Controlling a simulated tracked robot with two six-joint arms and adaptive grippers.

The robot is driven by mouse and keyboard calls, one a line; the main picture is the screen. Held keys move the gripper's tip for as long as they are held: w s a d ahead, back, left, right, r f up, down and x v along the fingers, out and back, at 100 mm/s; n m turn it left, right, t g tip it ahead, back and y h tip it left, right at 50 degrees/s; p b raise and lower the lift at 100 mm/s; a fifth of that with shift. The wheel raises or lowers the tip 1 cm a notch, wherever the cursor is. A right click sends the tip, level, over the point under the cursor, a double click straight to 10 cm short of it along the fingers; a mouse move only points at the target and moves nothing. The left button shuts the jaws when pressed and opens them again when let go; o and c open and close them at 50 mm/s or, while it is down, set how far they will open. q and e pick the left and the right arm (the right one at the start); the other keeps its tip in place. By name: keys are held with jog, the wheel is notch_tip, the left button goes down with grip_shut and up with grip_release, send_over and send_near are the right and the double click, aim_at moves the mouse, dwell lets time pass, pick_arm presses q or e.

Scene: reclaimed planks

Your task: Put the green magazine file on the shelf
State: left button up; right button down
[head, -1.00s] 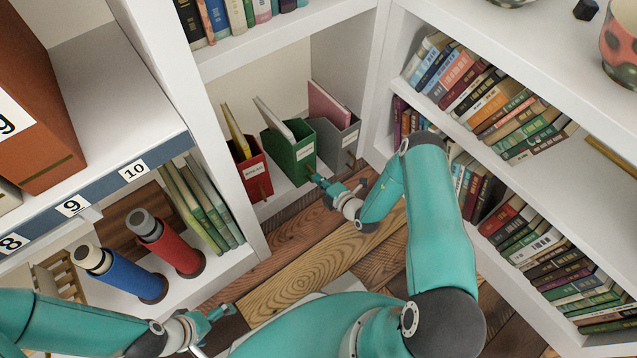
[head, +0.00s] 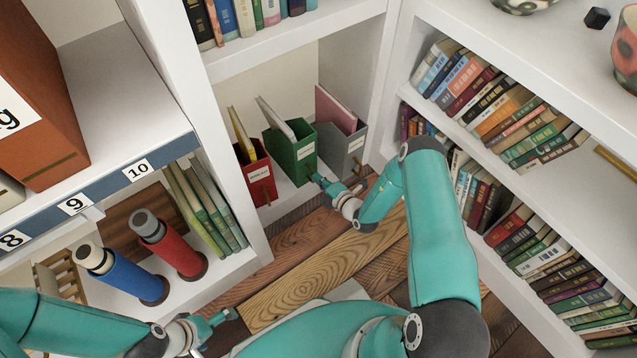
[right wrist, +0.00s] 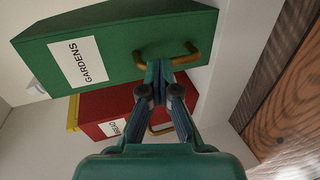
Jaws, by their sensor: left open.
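The green magazine file (head: 291,158), labelled GARDENS, stands on the bottom shelf (head: 288,200) with a pale book or folder in it. It stands between a red file (head: 256,173) and a grey file (head: 342,147). My right gripper (head: 318,180) is at its front. In the right wrist view the green file (right wrist: 115,48) fills the upper part, and my right gripper's fingertips (right wrist: 160,66) close together on its brass handle (right wrist: 190,50). My left gripper (head: 222,317) is open and empty, low above the floor.
A bookcase of several books (head: 500,100) stands on the right. At left are a blue cylinder (head: 130,278), a red cylinder (head: 175,248) and green books (head: 205,205) under a shelf numbered 8, 9, 10 (head: 135,169). Plank floor (head: 290,285) is open in front.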

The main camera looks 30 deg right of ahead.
jog(key=shift+w, duration=0.3)
jog(key=s+p, duration=0.1)
jog(key=s, duration=0.3)
jog(key=shift+d, duration=0.15)
dwell(0.6)
